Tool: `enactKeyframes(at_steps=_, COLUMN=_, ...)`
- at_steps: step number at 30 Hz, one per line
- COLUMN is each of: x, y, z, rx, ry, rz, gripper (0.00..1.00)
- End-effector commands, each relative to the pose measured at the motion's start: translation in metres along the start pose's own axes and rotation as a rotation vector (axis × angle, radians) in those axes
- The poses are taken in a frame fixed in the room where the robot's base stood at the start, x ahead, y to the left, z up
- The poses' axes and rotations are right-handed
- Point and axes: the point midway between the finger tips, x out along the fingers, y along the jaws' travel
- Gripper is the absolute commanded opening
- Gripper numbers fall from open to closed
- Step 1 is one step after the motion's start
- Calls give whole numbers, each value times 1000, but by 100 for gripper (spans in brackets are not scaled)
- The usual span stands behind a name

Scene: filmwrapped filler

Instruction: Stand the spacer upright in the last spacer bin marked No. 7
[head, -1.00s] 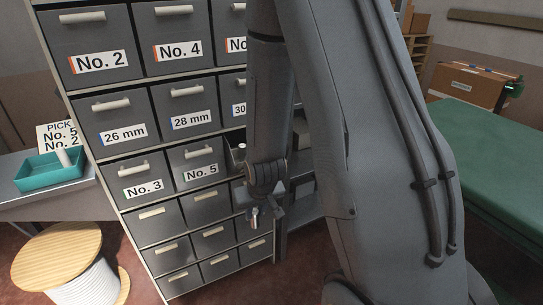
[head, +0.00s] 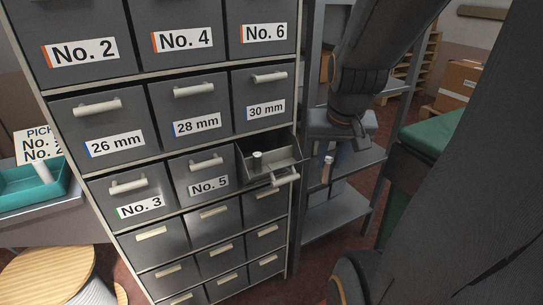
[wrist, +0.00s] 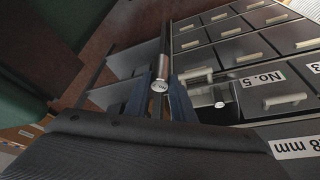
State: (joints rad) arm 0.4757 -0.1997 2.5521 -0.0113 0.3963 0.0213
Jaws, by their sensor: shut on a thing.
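My gripper (head: 330,152) is shut on a small metallic spacer (head: 327,168), in the air just right of the cabinet. In the wrist view the spacer (wrist: 160,84) sits between the two blue-grey fingers (wrist: 162,100), its round end towards the camera. An open bin (head: 286,158) is pulled out right of the No. 5 bin (head: 208,184). A pale spacer (head: 257,160) stands upright in it. The open bin's label is turned out of sight, so I cannot read its number. The bin also shows in the wrist view (wrist: 229,112), right of the fingers.
The grey cabinet has several shut labelled bins, including No. 3 (head: 138,200) and 30 mm (head: 265,104). A grey shelf rack (head: 340,212) stands behind my gripper. A teal tray (head: 32,193) with a white cylinder and a pick card (head: 38,146) are at left, above a spool (head: 45,275).

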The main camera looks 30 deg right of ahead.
Motion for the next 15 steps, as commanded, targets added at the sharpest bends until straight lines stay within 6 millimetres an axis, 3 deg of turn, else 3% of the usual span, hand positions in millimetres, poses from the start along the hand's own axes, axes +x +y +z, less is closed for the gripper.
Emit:
enactKeyframes(at_steps=10, x=4, y=-15, z=-22, rx=-5, ry=-6, rz=-2, gripper=0)
enactKeyframes(at_steps=15, x=24, y=-38, z=-58, rx=-4, ry=-2, rz=-2, gripper=0)
